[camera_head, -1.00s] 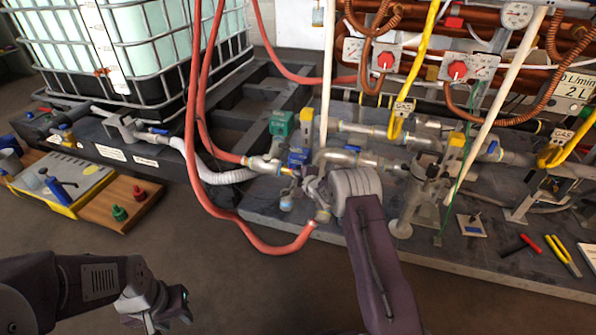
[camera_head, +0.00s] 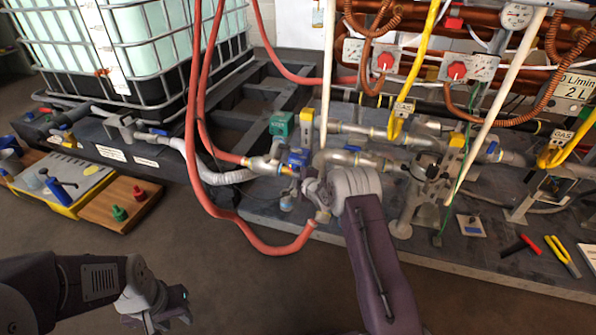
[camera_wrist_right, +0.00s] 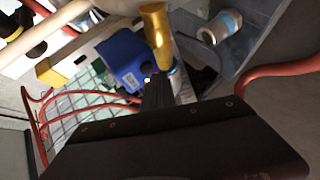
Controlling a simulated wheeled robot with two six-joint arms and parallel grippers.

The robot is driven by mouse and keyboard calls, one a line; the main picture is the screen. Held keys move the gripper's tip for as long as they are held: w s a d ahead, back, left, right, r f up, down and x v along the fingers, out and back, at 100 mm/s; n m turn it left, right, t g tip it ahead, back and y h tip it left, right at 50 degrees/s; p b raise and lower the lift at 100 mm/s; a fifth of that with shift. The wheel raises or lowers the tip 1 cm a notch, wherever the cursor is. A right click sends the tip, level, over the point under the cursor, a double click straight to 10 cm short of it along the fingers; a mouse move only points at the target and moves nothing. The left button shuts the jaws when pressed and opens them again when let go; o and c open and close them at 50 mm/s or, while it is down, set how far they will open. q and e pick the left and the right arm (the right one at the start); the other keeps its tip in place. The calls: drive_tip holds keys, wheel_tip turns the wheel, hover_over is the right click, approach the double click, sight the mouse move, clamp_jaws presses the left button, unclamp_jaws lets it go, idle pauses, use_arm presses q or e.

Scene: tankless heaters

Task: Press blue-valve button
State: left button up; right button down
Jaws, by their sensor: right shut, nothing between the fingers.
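The blue valve (camera_head: 298,158) is a small blue box on the pipework at the middle of the head view. In the right wrist view the blue valve (camera_wrist_right: 127,58) is large, beside a brass fitting (camera_wrist_right: 157,35). My right gripper (camera_head: 308,180) is just below and in front of it in the head view, its fingers partly hidden by the wrist. In the wrist view the right gripper (camera_wrist_right: 157,90) is shut and empty, its dark tip close to the valve's lower right edge. I cannot tell whether they touch. My left gripper (camera_head: 180,303) hangs over the floor, its opening unclear.
A red hose (camera_head: 260,246) loops left of my right arm. A green box (camera_head: 282,123) stands above the blue valve. Red-knobbed units (camera_head: 385,61), yellow gas pipes (camera_head: 420,60) and a white pole (camera_head: 327,75) are close by. The floor (camera_head: 240,290) in front is clear.

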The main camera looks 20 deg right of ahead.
drive_tip(key=s+a, duration=0.1)
drive_tip(key=s+a+p, duration=0.1)
drive_tip(key=s, duration=0.1)
drive_tip(key=s+a, duration=0.1)
drive_tip(key=s, duration=0.1)
drive_tip(key=shift+a+p, duration=0.15)
drive_tip(key=shift+p, duration=0.15)
